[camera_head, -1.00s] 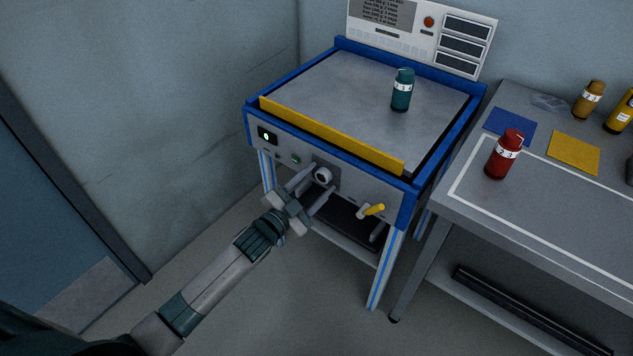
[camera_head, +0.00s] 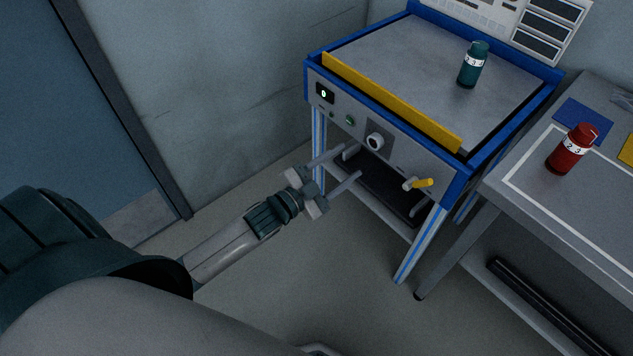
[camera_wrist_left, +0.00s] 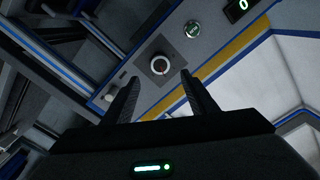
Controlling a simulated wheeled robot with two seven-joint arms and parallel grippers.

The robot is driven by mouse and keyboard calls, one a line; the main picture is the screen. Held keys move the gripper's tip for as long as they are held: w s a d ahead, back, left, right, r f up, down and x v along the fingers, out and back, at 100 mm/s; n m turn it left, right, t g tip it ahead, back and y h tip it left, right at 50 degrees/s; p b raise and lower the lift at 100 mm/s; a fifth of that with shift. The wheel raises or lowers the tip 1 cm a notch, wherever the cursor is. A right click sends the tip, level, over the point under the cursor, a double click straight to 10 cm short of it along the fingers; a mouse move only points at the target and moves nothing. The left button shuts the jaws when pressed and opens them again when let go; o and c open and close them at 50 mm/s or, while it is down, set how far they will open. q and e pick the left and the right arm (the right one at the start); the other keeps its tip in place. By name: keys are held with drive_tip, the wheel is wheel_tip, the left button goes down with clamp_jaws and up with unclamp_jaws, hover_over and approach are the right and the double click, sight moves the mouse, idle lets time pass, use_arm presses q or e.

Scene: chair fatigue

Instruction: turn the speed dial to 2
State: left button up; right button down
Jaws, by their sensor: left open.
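The speed dial (camera_head: 375,141) is a round light knob on a dark plate, on the front panel of the blue-edged machine (camera_head: 408,160). It also shows in the left wrist view (camera_wrist_left: 159,65), beyond and between the fingertips. My left gripper (camera_head: 350,162) is open and empty, in front of the panel and a little below left of the dial, apart from it. Its two fingers also show in the left wrist view (camera_wrist_left: 157,82). The dial's markings are too small to read. My right gripper is not in view.
A small display (camera_head: 325,94) reads 0, with a green button (camera_head: 350,120) nearby. A teal bottle (camera_head: 473,65) stands on the machine top; a red bottle (camera_head: 572,149) stands on the side table (camera_head: 600,210).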

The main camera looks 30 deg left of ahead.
use_arm(q)
drive_tip(key=v, duration=0.8)
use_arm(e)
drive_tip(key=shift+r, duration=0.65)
use_arm(q)
drive_tip(key=shift+s+a, duration=0.1)
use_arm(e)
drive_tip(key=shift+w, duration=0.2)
use_arm(q)
drive_tip(key=s+a+f+n+g+y+p, duration=0.1)
drive_tip(key=s+f+n+g+y+p, duration=0.15)
drive_tip(key=f, duration=0.75)
drive_tip(key=s+f+n+g+y+p, duration=0.1)
drive_tip(key=s+f+n+g+y, duration=0.15)
drive_tip(key=f, duration=0.85)
drive_tip(key=s+d+f+n+g+p, duration=0.1)
drive_tip(key=s+d+f+n+g, duration=0.1)
drive_tip(key=s+f, duration=0.6)
drive_tip(key=s+d+f+n+g+p, duration=0.2)
drive_tip(key=s+d+f+g, duration=0.2)
drive_tip(key=s+f, duration=0.5)
drive_tip(key=shift+s+d+f+g, duration=0.2)
drive_tip(key=shift+d+f+g, duration=0.15)
drive_tip(key=shift+d, duration=0.15)
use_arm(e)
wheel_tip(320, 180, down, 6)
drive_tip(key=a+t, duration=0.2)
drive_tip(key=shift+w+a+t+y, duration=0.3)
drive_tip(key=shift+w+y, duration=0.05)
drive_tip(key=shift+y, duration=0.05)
